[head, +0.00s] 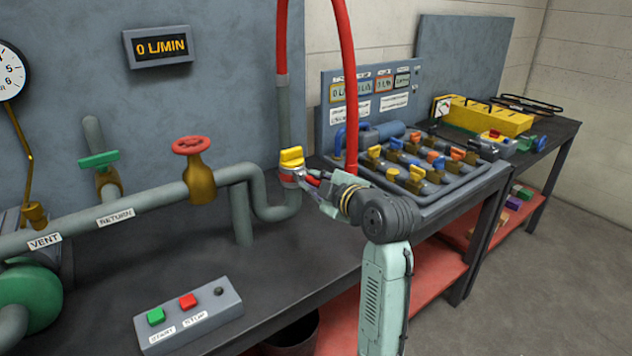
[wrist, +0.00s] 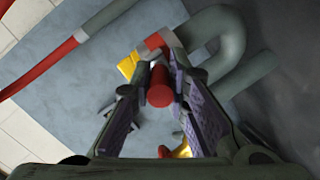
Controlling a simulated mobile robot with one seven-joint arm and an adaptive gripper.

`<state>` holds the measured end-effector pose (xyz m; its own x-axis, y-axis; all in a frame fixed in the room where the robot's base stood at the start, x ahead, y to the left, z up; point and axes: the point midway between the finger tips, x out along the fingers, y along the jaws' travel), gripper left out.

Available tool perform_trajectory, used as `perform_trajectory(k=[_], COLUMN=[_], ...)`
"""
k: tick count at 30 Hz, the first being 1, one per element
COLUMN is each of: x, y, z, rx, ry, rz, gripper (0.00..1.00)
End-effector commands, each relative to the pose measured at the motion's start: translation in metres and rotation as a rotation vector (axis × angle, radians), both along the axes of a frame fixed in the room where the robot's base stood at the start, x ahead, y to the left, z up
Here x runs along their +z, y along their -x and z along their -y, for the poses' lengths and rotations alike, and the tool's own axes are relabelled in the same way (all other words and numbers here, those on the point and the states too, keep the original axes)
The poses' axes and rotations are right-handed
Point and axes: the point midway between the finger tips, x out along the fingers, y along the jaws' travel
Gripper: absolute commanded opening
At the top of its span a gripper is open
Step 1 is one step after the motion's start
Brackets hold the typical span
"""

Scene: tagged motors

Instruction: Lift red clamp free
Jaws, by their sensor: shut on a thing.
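The red clamp shows in the wrist view as a red round-ended bar (wrist: 159,90) between my fingers. In the head view a small red part (head: 313,181) shows at the fingertips, beside a yellow-topped fitting (head: 291,158) on the grey bent pipe. My gripper (head: 308,179) is shut on the red clamp, just right of that fitting. In the wrist view my gripper's fingers (wrist: 160,82) lie on both sides of the red bar. Yellow and red parts (wrist: 128,66) show beyond it. My fingers hide much of the clamp, and I cannot tell whether it touches the fitting.
A red hose (head: 348,80) hangs close behind my gripper. A brown valve with a red wheel (head: 188,147) stands left on the pipe. A button box (head: 190,318) lies on the front bench.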

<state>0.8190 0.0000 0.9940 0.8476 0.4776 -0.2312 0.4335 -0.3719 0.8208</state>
Motion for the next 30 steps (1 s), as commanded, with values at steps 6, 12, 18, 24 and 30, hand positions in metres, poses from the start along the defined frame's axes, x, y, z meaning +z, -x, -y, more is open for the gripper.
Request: perform_trajectory(k=[6,12,18,24,30], x=[0.0139,0.0101,0.0103,0.01,0.0099], y=[-0.0019,-0.0021,-0.002,-0.0021,-0.0021], z=[-0.0015,-0.0014,-0.0013,-0.0014,-0.0013], rx=[0.001,0.0,-0.001,-0.001,0.0], ry=[0.086,0.107,0.107,0.106,0.106], rz=[-0.116,-0.147,-0.145,-0.146,-0.147], gripper=[0.0,0.0,0.17,0.3,0.35])
